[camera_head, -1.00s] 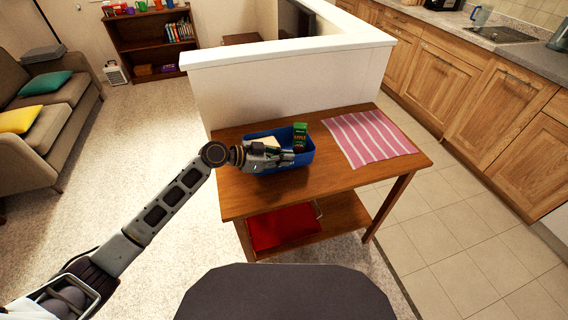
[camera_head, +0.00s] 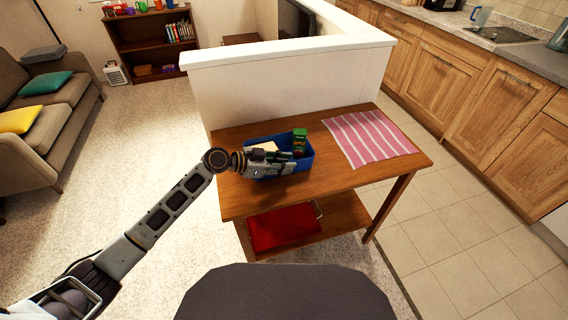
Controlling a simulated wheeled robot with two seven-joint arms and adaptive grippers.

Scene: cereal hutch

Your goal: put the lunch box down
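The blue lunch box (camera_head: 308,158) is on or just above the left part of the wooden table (camera_head: 262,203). A green juice carton (camera_head: 300,141) stands in it at the right, and a pale item (camera_head: 266,147) lies at its left. My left gripper (camera_head: 290,163) is at the near side of the box, overlapping its front wall. The fingers are small and dark there, and I cannot tell whether they close on the wall. My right gripper is not in view.
A pink striped cloth (camera_head: 367,138) lies on the table's right side. A red tray (camera_head: 284,228) sits on the lower shelf. A white half wall (camera_head: 290,92) stands behind the table. The table's front middle is clear.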

